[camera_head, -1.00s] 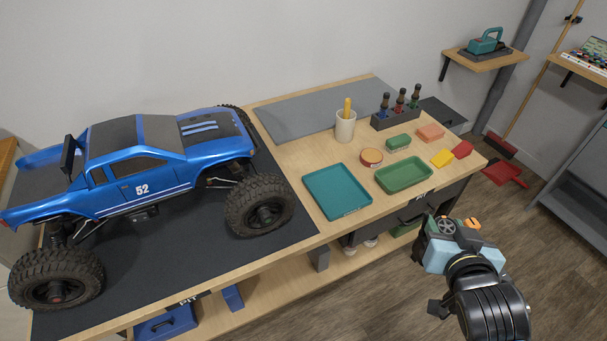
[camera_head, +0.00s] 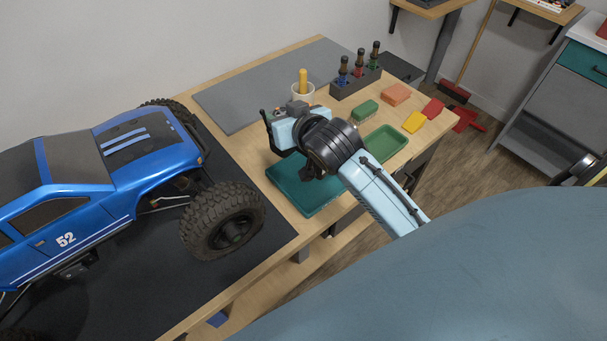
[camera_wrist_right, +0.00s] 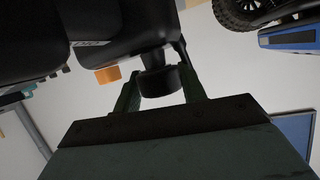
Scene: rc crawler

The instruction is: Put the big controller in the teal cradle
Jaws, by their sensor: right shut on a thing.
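The big controller (camera_wrist_right: 105,35) is a dark body with a small orange part, seen close up in the right wrist view. My right gripper (camera_wrist_right: 160,88) is shut on a dark narrow part of it. In the head view the controller (camera_head: 297,107) is held above the table, mostly hidden by my right wrist, with a thin black piece sticking up at its left. The teal cradle (camera_head: 292,193) looks like a shallow teal tray on the table. It lies below and nearer than the controller, partly covered by my arm. My left gripper is not in view.
A blue truck (camera_head: 90,185) stands on a dark mat at left. A cup with a yellow handle (camera_head: 303,92) stands behind the controller. A green tray (camera_head: 386,142), a rack of drivers (camera_head: 356,84) and small coloured pieces lie to the right. The grey mat (camera_head: 240,95) is clear.

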